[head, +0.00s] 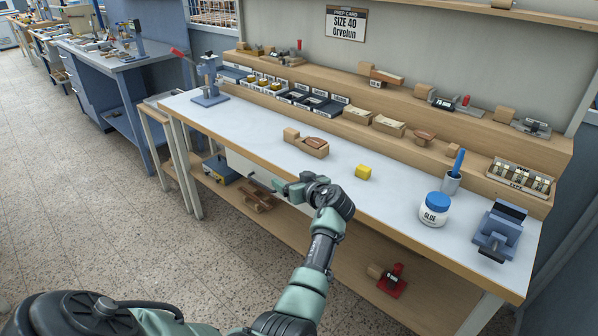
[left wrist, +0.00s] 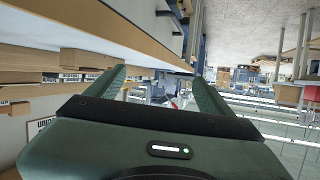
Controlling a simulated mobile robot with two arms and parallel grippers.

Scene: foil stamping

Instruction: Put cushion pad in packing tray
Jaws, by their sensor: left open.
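I cannot tell for sure which piece is the cushion pad, nor which container is the packing tray. My left gripper (head: 283,189) is in front of the bench's front edge, below and left of the yellow block and apart from it. In the left wrist view its two fingers (left wrist: 158,78) are spread with nothing between them. My right gripper is not in view.
A lever press (head: 209,82) stands at the left end. Shelves with dark bins (head: 310,101) run behind. The bench's front edge (head: 340,201) is near my arm.

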